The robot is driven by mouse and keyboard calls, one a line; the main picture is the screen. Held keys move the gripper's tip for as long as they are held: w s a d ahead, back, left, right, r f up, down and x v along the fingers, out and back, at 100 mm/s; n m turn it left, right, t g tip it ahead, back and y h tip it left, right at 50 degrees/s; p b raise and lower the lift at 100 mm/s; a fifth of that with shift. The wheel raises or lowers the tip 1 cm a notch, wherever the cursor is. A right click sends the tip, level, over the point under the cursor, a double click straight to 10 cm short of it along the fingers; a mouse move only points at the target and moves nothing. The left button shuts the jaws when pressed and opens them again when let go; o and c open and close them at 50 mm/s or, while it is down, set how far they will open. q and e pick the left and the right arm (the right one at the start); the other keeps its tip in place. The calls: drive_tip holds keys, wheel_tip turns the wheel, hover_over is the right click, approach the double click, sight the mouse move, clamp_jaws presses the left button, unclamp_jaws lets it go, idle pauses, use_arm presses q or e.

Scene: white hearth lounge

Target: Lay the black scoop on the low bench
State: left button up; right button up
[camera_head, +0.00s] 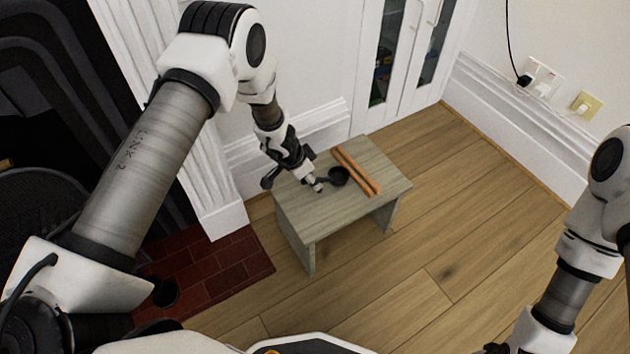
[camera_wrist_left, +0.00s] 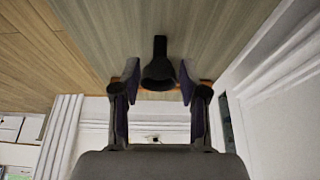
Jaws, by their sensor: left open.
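The black scoop (camera_head: 339,177) is at the low bench (camera_head: 375,153), its dark bowl beside two orange-brown sticks and its handle toward my left gripper (camera_head: 314,184). It appears to rest on the bench top. In the left wrist view the scoop (camera_wrist_left: 158,72) shows between the two spread fingers of my left gripper (camera_wrist_left: 157,80), with a gap on each side. The left gripper is open and holds nothing.
Two orange-brown sticks (camera_head: 357,171) lie on the bench next to the scoop. A white glazed cabinet (camera_head: 400,50) and a white skirting board stand behind. A brick hearth (camera_head: 210,268) is at left. The wood floor (camera_head: 470,225) to the right is clear.

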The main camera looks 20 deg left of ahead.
use_arm(q)
drive_tip(key=v, duration=0.8)
drive_tip(key=shift+r, duration=0.1)
drive_tip(key=s+a+f+n+g+y, duration=0.25)
drive_tip(key=s+f, duration=0.25)
drive_tip(key=s, duration=0.7)
drive_tip(key=s+a+f+n+g+y, duration=0.2)
drive_tip(key=s+a+f, duration=0.15)
drive_tip(key=s, duration=0.75)
drive_tip(key=s+d+n+h, duration=0.1)
drive_tip(key=s+d+n, duration=0.2)
drive_tip(key=s, duration=0.6)
drive_tip(key=shift+d+f+n+t+h, duration=0.35)
drive_tip(key=shift+d+f+t, duration=0.1)
drive_tip(key=shift+d, duration=0.45)
